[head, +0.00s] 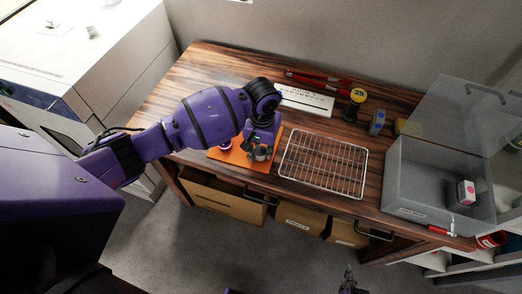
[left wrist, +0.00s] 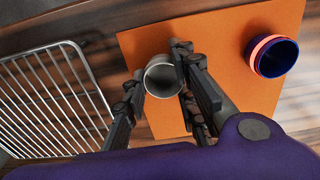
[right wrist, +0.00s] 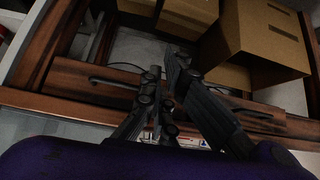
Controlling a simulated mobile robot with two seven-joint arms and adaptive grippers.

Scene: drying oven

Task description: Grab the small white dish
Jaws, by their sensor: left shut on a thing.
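The small white dish (left wrist: 161,78) is a pale, round, open cup-like piece over the orange mat (left wrist: 150,45) in the left wrist view. My left gripper (left wrist: 157,88) has one finger on each side of the dish and is shut on it. In the head view, my left gripper (head: 261,152) is low over the orange mat (head: 230,156), with the dish mostly hidden by the fingers. I cannot tell whether the dish touches the mat. My right gripper (right wrist: 163,68) is away from the table, its fingertips together with nothing seen between them; it also shows in the head view (head: 349,274).
A wire rack (head: 325,163) lies right of the mat. A clear bin (head: 430,180) stands at the table's right end. Open boxes (head: 225,195) sit below the front edge.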

